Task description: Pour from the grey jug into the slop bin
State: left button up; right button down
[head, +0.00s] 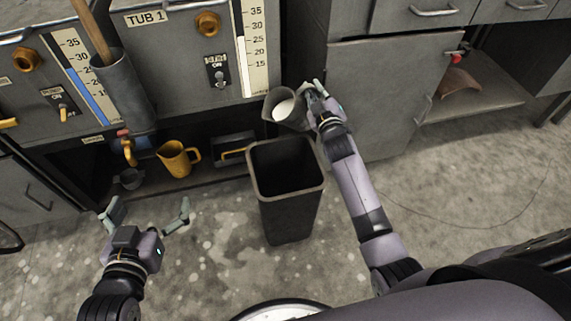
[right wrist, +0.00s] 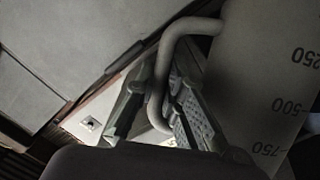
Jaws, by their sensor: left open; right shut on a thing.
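The grey jug (head: 272,117) is held by my right gripper (head: 314,90) above the back rim of the slop bin. Its mouth faces the head camera and a pale, whitish content shows inside. In the right wrist view the jug (right wrist: 262,75) shows printed marks 250, 500 and 750, and the fingers (right wrist: 160,105) are around its handle. The slop bin (head: 288,211) is a tall dark square bin standing upright on the floor. Its visible inside is dark and I cannot tell what it holds. My left gripper (head: 146,218) is open and empty, left of the bin.
A yellow jug (head: 175,160) stands on the low shelf under the tub cabinet (head: 160,60). A grey cylinder (head: 122,90) with a wooden handle is at the cabinet's front. A grey cabinet (head: 385,100) stands behind my right arm. Floor at right is mostly clear, with a thin cable.

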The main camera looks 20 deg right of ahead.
jog(key=shift+r, duration=0.25)
jog(key=shift+a+r+b, duration=0.1)
jog(key=shift+b, duration=0.5)
pick_arm(q)
notch_tip(320, 180, up, 6)
jog(key=w+d+t+h, duration=0.1)
jog(key=t, duration=0.2)
jog(key=shift+w+d+t, duration=0.15)
jog(key=shift+w+t, duration=0.15)
jog(key=shift+t, duration=0.1)
pick_arm(e)
jog(key=shift+s+n, duration=0.1)
jog(key=shift+n, duration=0.2)
pick_arm(q)
jog(key=shift+d+r+t+h+b, duration=0.1)
jog(key=shift+r+t+h+b, duration=0.25)
jog(key=shift+r, duration=0.5)
pick_arm(e)
jog(key=shift+t, duration=0.3)
pick_arm(q)
jog(key=shift+d+r+t, duration=0.1)
jog(key=shift+r+t, duration=0.35)
jog(key=shift+r, duration=0.15)
pick_arm(e)
jog(key=shift+a, duration=0.1)
pick_arm(q)
jog(key=shift+s+r, duration=0.1)
